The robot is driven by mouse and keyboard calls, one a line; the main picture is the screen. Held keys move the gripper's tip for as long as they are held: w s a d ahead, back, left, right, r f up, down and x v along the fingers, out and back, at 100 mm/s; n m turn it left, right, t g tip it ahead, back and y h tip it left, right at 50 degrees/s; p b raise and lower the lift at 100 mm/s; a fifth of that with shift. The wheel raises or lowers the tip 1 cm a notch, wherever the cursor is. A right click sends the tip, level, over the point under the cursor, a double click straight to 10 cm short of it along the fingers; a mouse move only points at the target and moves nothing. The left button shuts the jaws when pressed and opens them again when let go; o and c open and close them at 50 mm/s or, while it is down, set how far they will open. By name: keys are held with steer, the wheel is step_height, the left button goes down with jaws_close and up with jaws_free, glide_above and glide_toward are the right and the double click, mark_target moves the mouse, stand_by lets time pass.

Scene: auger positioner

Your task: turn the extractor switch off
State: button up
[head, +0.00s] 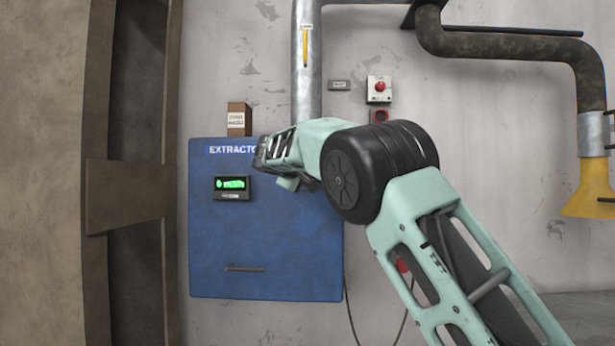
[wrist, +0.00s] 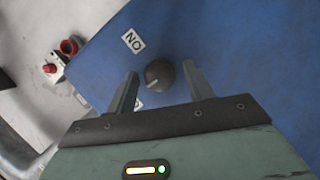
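The extractor switch is a round dark knob (wrist: 160,70) on the blue extractor panel (wrist: 205,30). A white mark on the knob's edge faces the lower left in the wrist view. An "ON" label (wrist: 133,40) sits to the upper left of the knob. A second white label (wrist: 137,104) is mostly hidden behind the left finger. My gripper (wrist: 161,67) is open, with one finger on each side of the knob and a visible gap to both. In the head view my arm hides the knob on the blue extractor box (head: 220,265).
A lit green display (head: 232,187) is on the box's left side, with a slim handle (head: 245,269) below. A small brown box (head: 239,119) stands on top. A red button (head: 379,87) is on the wall. A metal pipe (head: 306,60) runs upward behind my arm.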

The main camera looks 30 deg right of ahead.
steer(key=shift+s+a+r, duration=0.1)
steer(key=shift+a, duration=0.05)
steer(key=b+v, duration=0.3)
steer(key=v, duration=1.4)
steer(key=shift+b, duration=0.3)
steer(key=shift+a, duration=0.1)
steer(key=s+a+f+n+g+y+p, duration=0.2)
steer(key=s+a+f+y, duration=0.35)
steer(key=f, duration=0.55)
steer(key=s+a+f+n+g+y+p, duration=0.1)
steer(key=s+a+f+n+y+p, duration=0.3)
steer(key=a+f, duration=0.45)
steer(key=s+a+f+g+y+p, duration=0.1)
steer(key=s+f, duration=0.4)
steer(key=s, duration=0.5)
steer(key=s+a+f+g+y+p, duration=0.1)
steer(key=s+f+g, duration=0.2)
steer(key=s, duration=0.8)
steer(key=s+a+f+g+y+p, duration=0.1)
steer(key=s+f+g+y, duration=0.1)
steer(key=s+f, duration=0.5)
steer(key=s, duration=0.3)
steer(key=shift+s+a+m, duration=0.3)
steer(key=shift+m, duration=0.1)
